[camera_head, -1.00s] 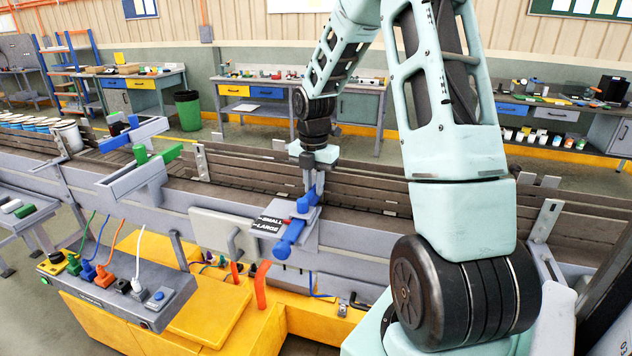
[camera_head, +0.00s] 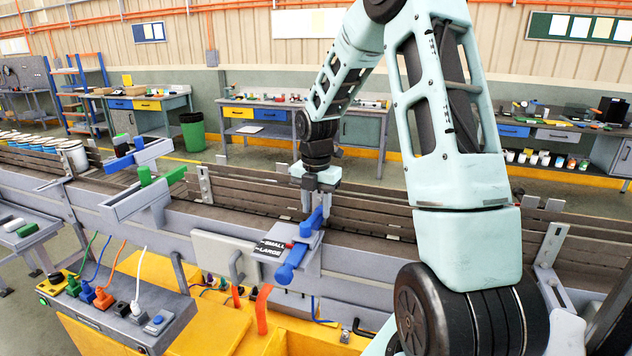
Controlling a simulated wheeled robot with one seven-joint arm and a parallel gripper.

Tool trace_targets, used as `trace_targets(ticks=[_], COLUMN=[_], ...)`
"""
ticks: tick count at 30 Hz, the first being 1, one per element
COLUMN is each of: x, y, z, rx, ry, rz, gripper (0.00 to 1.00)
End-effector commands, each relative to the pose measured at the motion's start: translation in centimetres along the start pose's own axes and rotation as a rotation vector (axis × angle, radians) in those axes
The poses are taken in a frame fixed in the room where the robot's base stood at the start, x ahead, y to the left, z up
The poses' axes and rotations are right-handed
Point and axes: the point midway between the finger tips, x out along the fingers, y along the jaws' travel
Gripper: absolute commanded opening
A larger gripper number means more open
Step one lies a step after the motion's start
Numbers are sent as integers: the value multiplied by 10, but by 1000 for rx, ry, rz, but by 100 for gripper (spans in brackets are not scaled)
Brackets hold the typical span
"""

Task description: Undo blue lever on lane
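The blue lever (camera_head: 291,264) sits on a grey plate (camera_head: 304,262) at the near side of the conveyor lane (camera_head: 400,246). It slants from lower left to upper right. A black label (camera_head: 269,247) reading SMALL and LARGE is on the plate, left of the lever. My gripper (camera_head: 311,214) points down over the lever's upper right end, with its fingers around or beside that part. The fingertips partly hide the lever there, and I cannot tell whether they press on it.
A lane bracket with a green piece (camera_head: 146,176) and one with a blue piece (camera_head: 120,162) stand to the left. A grey control box with coloured plugs (camera_head: 115,310) is at the lower left. A yellow cabinet (camera_head: 215,325) stands below the plate.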

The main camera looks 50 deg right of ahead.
Motion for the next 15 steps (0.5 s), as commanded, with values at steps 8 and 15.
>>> trace_targets(ticks=[8, 15], x=[-52, -108], y=[1, 1], z=[1, 0], rx=[2, 0], ry=[-7, -6], rz=[6, 6], gripper=[40, 40])
